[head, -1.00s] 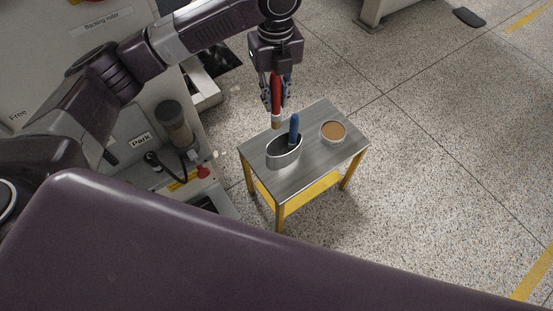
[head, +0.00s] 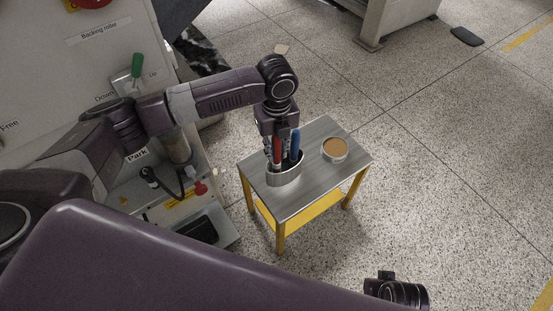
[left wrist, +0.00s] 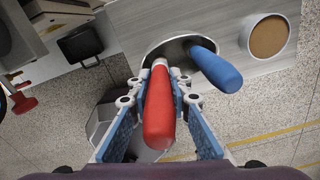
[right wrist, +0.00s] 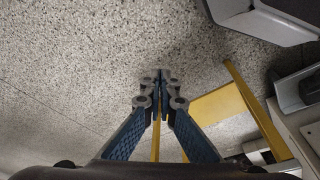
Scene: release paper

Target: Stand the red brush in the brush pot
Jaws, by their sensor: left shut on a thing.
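The red brush (head: 277,152) is upright in my left gripper (head: 278,150), which is shut on it over the brush pot. The brush pot (head: 285,177) is an oval metal cup on a small table, and the brush's lower end is at or inside its mouth. The left wrist view shows the red handle (left wrist: 159,115) between the fingers, its far end over the pot opening (left wrist: 180,45). A blue brush (head: 295,143) stands in the same pot, to the right. My right gripper (right wrist: 161,82) is shut and empty, above the floor.
A round dish with a brown top (head: 334,148) sits on the table (head: 318,185) right of the pot. A machine with levers and a red knob (head: 200,188) stands to the left. The floor right of the table is open.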

